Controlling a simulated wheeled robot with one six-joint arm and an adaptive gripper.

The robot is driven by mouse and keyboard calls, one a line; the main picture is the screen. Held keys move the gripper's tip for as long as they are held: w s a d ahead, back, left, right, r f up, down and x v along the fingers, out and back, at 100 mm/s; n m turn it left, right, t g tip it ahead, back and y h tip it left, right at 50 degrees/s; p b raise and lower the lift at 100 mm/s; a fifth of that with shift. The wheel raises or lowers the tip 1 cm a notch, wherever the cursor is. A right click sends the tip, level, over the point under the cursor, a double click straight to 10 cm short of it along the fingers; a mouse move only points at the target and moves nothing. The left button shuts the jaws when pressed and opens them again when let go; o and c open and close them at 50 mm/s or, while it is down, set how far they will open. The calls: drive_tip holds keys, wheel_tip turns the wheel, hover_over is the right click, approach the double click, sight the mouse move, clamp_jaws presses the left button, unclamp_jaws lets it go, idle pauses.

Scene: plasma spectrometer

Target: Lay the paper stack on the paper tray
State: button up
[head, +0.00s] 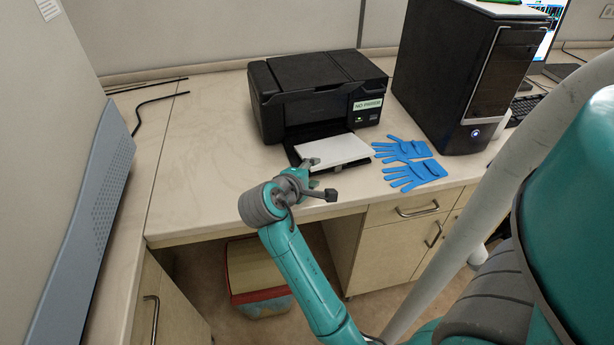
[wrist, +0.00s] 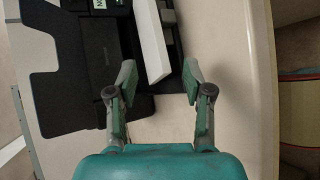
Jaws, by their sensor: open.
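The white paper stack (head: 335,150) lies at the front of the black printer, over the dark paper tray (head: 292,153). Dark tray shows along its left side in the head view. In the wrist view the stack (wrist: 152,40) is a white slab whose near end reaches between the fingertips. My gripper (wrist: 159,78) is open, with one finger on each side of that end and a gap visible on both sides. In the head view my gripper (head: 312,168) is at the stack's front left edge. Whether the stack lies fully flat is hard to tell.
The black printer (head: 315,85) carries a "NO PAPER" label. Blue gloves (head: 408,162) lie right of the tray, before a black computer tower (head: 460,80). A grey instrument (head: 85,200) stands at the left. The counter (head: 205,150) left of the printer is clear.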

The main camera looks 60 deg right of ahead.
sight(324, 167)
drive_tip(key=shift+x, duration=3.55)
clamp_jaws()
